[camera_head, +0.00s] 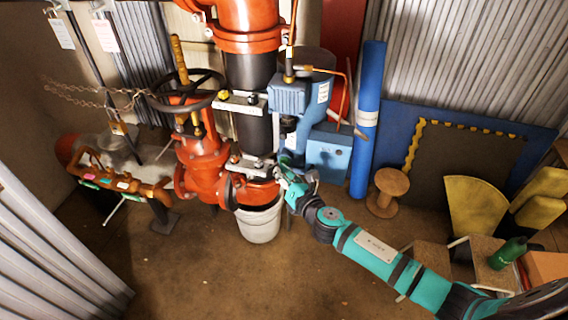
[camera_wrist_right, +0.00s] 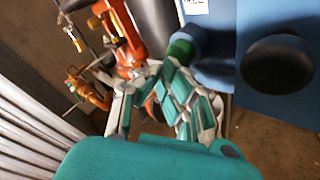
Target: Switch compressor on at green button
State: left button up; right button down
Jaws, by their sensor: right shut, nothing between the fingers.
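The blue compressor (camera_head: 328,152) stands against the wall behind the red pipework in the head view. In the right wrist view its blue body (camera_wrist_right: 222,62) fills the upper right. A round green button (camera_wrist_right: 182,50) sticks out from its left part there. My right gripper (camera_head: 286,172) is shut and empty, close in front of the compressor's lower left. In the wrist view the closed fingertips (camera_wrist_right: 155,66) are just beside and below the green button; I cannot tell whether they touch it. In the head view the button is not clearly visible. My left gripper is not in view.
Red valve pipework (camera_head: 203,160) with a black handwheel stands left of the compressor. A white bucket (camera_head: 260,225) sits under it. A blue roll (camera_head: 368,120) and a wooden spool (camera_head: 386,190) are at right. A dark round part (camera_wrist_right: 277,64) is on the compressor. The floor in front is clear.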

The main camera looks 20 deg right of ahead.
jog(key=shift+w+d, duration=0.1)
jog(key=shift+w, duration=0.05)
dwell(0.3)
jog(key=shift+w+d, duration=0.15)
jog(key=shift+w, duration=0.1)
jog(key=shift+s, duration=0.1)
jog(key=shift+s+a, duration=0.2)
jog(key=shift+s, duration=0.1)
jog(key=shift+s+a, duration=0.1)
jog(key=shift+s+a+p, duration=0.15)
jog(key=shift+s+a, duration=0.4)
jog(key=shift+s, duration=0.25)
jog(key=shift+s+a+p, duration=0.2)
jog(key=shift+s+a, duration=0.3)
jog(key=shift+s, duration=0.3)
jog(key=shift+s+a+p, duration=0.15)
jog(key=shift+s+a, duration=0.4)
jog(key=shift+s, duration=0.25)
